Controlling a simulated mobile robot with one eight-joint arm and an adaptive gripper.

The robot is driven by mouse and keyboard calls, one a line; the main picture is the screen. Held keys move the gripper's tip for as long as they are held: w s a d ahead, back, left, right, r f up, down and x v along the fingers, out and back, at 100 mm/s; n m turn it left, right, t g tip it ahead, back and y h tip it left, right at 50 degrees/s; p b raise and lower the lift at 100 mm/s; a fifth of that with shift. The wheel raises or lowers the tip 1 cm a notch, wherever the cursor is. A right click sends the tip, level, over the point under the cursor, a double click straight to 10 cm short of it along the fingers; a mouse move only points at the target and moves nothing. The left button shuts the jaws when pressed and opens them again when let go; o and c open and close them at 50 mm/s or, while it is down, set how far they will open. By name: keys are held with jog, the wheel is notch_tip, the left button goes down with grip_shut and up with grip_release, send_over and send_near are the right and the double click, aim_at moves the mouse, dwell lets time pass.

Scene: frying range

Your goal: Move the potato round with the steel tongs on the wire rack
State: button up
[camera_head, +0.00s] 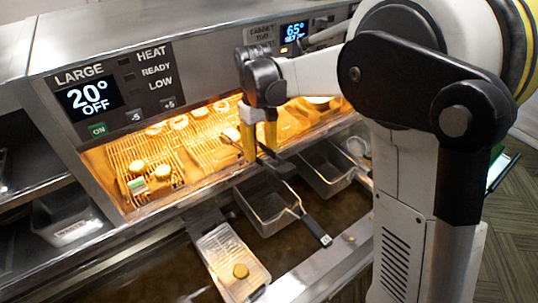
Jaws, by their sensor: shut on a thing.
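My gripper (260,150) has yellow fingers pointing down in front of the lit cabinet. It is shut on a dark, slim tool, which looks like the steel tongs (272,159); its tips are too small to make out. A golden-brown potato round (240,271) lies in a long pale tray (212,243) at the front, well below my gripper. Wire racks (120,157) lie under the warm light, with several pale golden rounds (163,172) on them. Which rack the task means, I cannot tell.
Two dark fry baskets (262,205) (325,172) hang over the dark fryer well, one with a handle (318,234) reaching forward. A control panel (110,85) overhangs the racks. A small grey bin (65,222) stands on the left shelf.

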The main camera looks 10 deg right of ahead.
jog(key=shift+w+a+f+b, duration=0.3)
jog(key=shift+w+f+b, duration=0.2)
jog(key=shift+w+f, duration=0.25)
jog(key=shift+w+a+f+b, duration=0.25)
jog(key=shift+w+f+b, duration=0.2)
jog(key=shift+w+f, duration=0.25)
jog(key=shift+s, duration=0.1)
jog(key=o, duration=0.8)
jog(key=shift+o, duration=0.2)
